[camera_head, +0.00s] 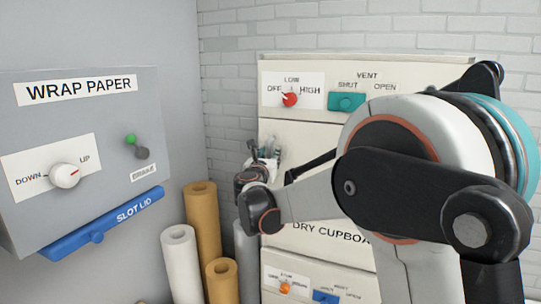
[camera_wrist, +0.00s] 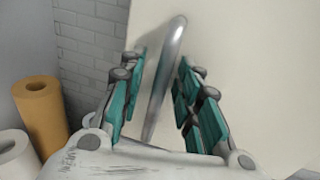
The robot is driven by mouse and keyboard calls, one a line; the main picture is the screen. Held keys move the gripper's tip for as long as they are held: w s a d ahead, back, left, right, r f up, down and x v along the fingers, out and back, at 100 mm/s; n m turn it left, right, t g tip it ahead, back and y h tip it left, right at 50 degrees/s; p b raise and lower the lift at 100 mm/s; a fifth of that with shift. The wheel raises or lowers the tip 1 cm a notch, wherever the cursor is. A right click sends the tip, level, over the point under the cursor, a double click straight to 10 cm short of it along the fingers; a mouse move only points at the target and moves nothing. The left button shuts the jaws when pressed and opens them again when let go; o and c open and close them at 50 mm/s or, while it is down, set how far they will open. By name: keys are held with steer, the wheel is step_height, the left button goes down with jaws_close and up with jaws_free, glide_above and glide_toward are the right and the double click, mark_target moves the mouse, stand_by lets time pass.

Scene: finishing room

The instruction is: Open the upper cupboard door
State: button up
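The cream upper cupboard door (camera_head: 300,134) is below a control strip and above the DRY CUPBOARD lettering. It looks shut, though my arm covers much of it. In the wrist view, the door (camera_wrist: 237,60) carries a silver bar handle (camera_wrist: 166,75). My gripper (camera_wrist: 158,80) is open, its teal-padded fingers on either side of the handle. Gaps show between the handle and both fingers, and the handle's lower end is near the palm. In the head view, my gripper (camera_head: 264,158) is at the door's left side, and the handle cannot be made out there.
The upper control strip has a red knob (camera_head: 289,99) and a teal vent slider (camera_head: 346,102). A lower strip has an orange knob (camera_head: 285,288). Paper rolls (camera_head: 203,225) stand left of the cupboard. A grey WRAP PAPER box (camera_head: 110,120) with a blue slot lid (camera_head: 105,226) is at left.

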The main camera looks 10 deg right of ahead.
steer(key=shift+s, duration=0.15)
steer(key=shift+c, duration=0.8)
jaws_close()
steer(key=s+d+b, duration=0.4)
steer(key=s+d, duration=0.8)
steer(key=d, duration=0.5)
steer(key=shift+s+d, duration=0.35)
steer(key=shift+o, duration=0.8)
jaws_free()
steer(key=shift+a, duration=0.15)
steer(key=v, duration=1.2)
